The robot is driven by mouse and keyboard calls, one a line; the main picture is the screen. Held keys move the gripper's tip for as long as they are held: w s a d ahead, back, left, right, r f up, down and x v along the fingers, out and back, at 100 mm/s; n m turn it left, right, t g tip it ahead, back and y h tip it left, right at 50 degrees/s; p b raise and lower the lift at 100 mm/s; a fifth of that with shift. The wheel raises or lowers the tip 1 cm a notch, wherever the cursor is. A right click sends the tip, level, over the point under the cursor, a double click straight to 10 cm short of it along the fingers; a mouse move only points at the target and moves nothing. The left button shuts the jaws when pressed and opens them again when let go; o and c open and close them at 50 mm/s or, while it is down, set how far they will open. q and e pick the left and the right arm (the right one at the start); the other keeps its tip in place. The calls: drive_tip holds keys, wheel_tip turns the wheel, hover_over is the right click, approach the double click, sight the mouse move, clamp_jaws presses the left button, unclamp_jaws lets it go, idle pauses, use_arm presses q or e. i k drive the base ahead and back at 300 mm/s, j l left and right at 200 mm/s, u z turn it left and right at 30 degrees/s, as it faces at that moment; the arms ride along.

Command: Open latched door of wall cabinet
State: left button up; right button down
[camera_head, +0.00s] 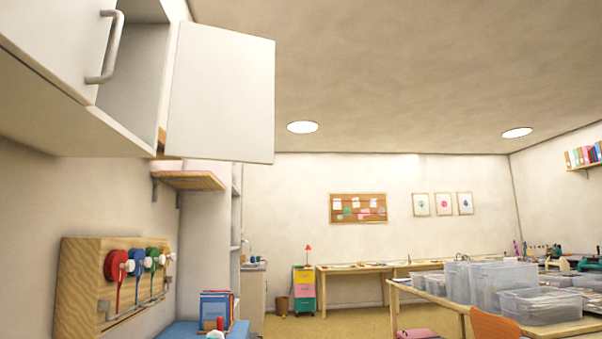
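The white wall cabinet (60,110) hangs at the upper left. One white door (222,92) stands swung open to the right, and the cabinet's inner side (133,75) shows through the gap. Another door (50,40) at the far left lies flat against the front and carries a grey bar handle (110,48). I cannot see a latch. The open door's outer face and any handle on it are not clearly shown. Neither of my grippers is in view, and nothing touches the doors.
A small wooden shelf (188,180) sits below the open door. A wooden rack (85,285) with coloured round reels is on the left wall. A table with clear plastic bins (540,305) stands at the right. The middle floor (350,322) looks mostly clear.

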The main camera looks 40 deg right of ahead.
sight(221, 108)
drive_tip(key=l+u, duration=0.3)
drive_tip(key=l, duration=1.35)
